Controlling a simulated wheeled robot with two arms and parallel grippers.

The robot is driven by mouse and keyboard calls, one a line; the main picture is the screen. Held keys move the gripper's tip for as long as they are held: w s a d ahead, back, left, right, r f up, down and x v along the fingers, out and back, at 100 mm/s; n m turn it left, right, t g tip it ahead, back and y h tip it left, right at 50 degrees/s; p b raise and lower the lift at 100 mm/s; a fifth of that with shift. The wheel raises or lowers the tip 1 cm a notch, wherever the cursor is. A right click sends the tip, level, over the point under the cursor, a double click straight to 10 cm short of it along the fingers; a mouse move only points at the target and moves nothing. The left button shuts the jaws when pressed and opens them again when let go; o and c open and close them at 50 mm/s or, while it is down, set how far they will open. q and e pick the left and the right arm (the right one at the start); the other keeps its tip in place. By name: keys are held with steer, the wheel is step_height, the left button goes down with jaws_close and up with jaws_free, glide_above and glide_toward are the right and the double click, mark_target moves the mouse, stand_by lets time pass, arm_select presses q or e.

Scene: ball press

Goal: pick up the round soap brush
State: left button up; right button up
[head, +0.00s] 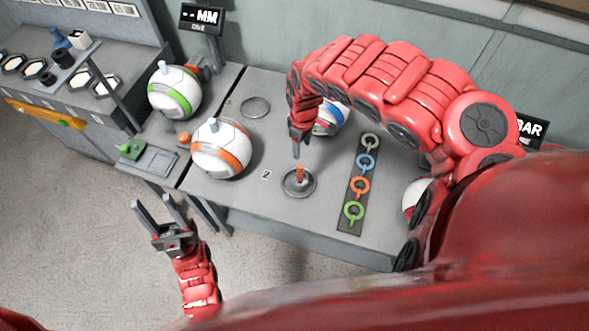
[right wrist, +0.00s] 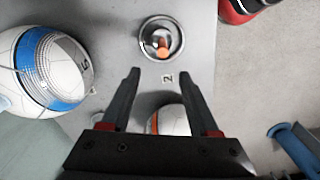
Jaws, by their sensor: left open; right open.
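A small orange upright piece (head: 300,173), perhaps the handle of the round soap brush, stands in a round grey dish (head: 288,188) on the table. In the right wrist view the orange piece (right wrist: 163,43) sits in the dish (right wrist: 147,32), beyond the fingertips. Its brush head cannot be made out. My right gripper (head: 297,147) points down above it, apart from it. In the right wrist view its two fingers (right wrist: 159,76) are spread with nothing between them. My left gripper (head: 153,201) is open and empty, low at the left, in front of the table edge.
A green object (head: 130,149) sits by a grey tray at the left. The table is clear in front of the dish.

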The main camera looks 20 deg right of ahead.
mark_target(302, 166)
steer(key=f+b, duration=0.1)
steer(key=f, duration=0.1)
steer(key=b, duration=0.1)
steer(key=shift+s+d+f+b, duration=0.15)
steer(key=shift+s+f+b, duration=0.15)
steer(key=shift+f, duration=0.1)
steer(key=f, duration=0.4)
steer(key=f+b, duration=0.1)
steer(key=f, duration=0.2)
steer(key=shift+w+a+f+b, duration=0.1)
steer(key=shift+a+f+b, duration=0.1)
steer(key=shift+f+b, duration=0.15)
steer(key=shift+f, duration=0.75)
steer(key=shift+a+f+p, duration=0.15)
steer(key=shift+f+p, duration=0.15)
steer(key=shift+f, duration=0.6)
steer(key=shift+a+f+p, duration=0.15)
steer(key=shift+f+p, duration=0.1)
steer(key=shift+f, duration=0.6)
steer(key=shift+d+f, duration=0.15)
steer(key=shift+f, duration=0.8)
jaws_close()
